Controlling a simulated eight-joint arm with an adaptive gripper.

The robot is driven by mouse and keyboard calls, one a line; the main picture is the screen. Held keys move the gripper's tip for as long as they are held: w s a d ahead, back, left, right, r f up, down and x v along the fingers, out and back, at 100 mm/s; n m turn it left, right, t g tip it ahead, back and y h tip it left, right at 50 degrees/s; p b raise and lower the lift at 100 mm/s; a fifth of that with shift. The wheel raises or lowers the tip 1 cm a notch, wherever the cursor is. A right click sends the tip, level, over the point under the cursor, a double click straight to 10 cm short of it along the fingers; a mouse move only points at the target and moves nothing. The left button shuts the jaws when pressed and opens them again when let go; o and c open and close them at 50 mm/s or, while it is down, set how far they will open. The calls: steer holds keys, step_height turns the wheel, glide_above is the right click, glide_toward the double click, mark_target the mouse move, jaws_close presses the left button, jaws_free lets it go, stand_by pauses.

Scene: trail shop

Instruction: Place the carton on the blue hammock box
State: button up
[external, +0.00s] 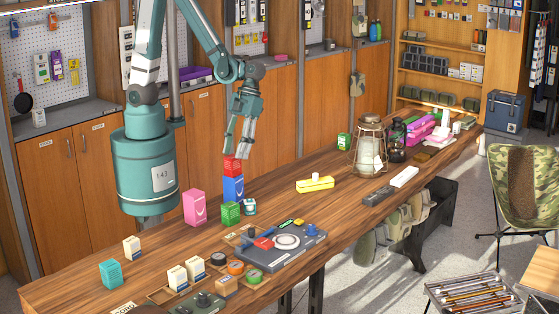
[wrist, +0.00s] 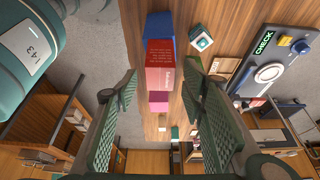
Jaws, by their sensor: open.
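A red carton (external: 232,166) rests on top of the upright blue hammock box (external: 233,189), which stands on the wooden counter. In the wrist view the red carton (wrist: 158,52) lies between the fingertips, with the blue box (wrist: 160,24) showing beyond it. My gripper (external: 238,148) is open, pointing down just above the red carton. The wrist view shows its two fingers (wrist: 163,72) spread apart on either side of the carton, with space visible beside it. Whether a finger touches the carton is not clear.
A pink box (external: 195,207) stands left of the blue box. A green box (external: 230,213) and a small teal-and-white cube (external: 249,207) stand in front. A grey checking device (external: 282,246) lies nearby. A yellow box (external: 315,184) and lantern (external: 369,150) are farther right, with bare counter between.

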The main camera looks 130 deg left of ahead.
steer(key=v, duration=0.8)
steer(key=shift+d, duration=0.1)
stand_by(0.7)
steer(key=s+d+r+n+t+y, duration=0.2)
steer(key=s+d+r+n+t, duration=0.1)
steer(key=r+n, duration=0.4)
steer(key=s+d+r+n+t+y, duration=0.2)
steer(key=d+r+n, duration=0.4)
steer(key=n, duration=0.5)
steer(key=shift+s+d+r+t, duration=0.2)
steer(key=shift+s+r+t, duration=0.2)
steer(key=shift+s+t, duration=0.6)
steer(key=shift+w, duration=0.15)
